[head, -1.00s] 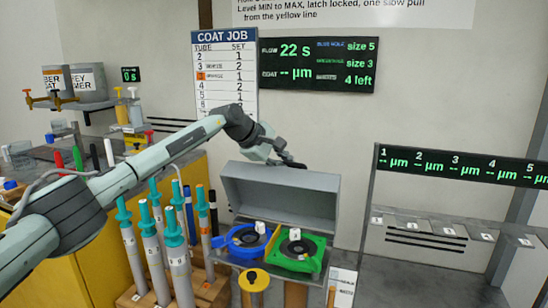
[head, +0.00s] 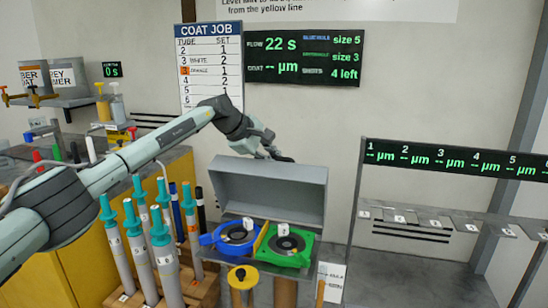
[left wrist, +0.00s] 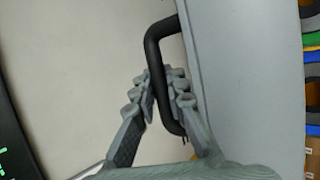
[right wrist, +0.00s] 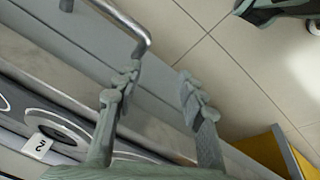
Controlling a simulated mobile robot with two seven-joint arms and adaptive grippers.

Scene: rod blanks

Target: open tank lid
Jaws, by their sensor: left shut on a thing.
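The tank lid (head: 270,188), a grey box-like cover, stands raised at the back of an open tank in the head view. Blue (head: 214,240) and green (head: 304,257) units with dark round discs sit in front of it. My left gripper (head: 281,157) is at the lid's top back edge, partly hidden by it. In the left wrist view, my left gripper (left wrist: 165,88) is shut on the lid's black handle (left wrist: 155,45). My right gripper (right wrist: 157,88) shows only in the right wrist view, open, fingers apart, with a bent metal bar (right wrist: 125,20) beside its left finger.
Teal-capped tubes (head: 160,235) stand in a wooden rack left of the tank. A yellow-capped post (head: 243,275) is in front of it. A slotted shelf (head: 440,215) stands to the right. A wall display (head: 303,58) hangs behind.

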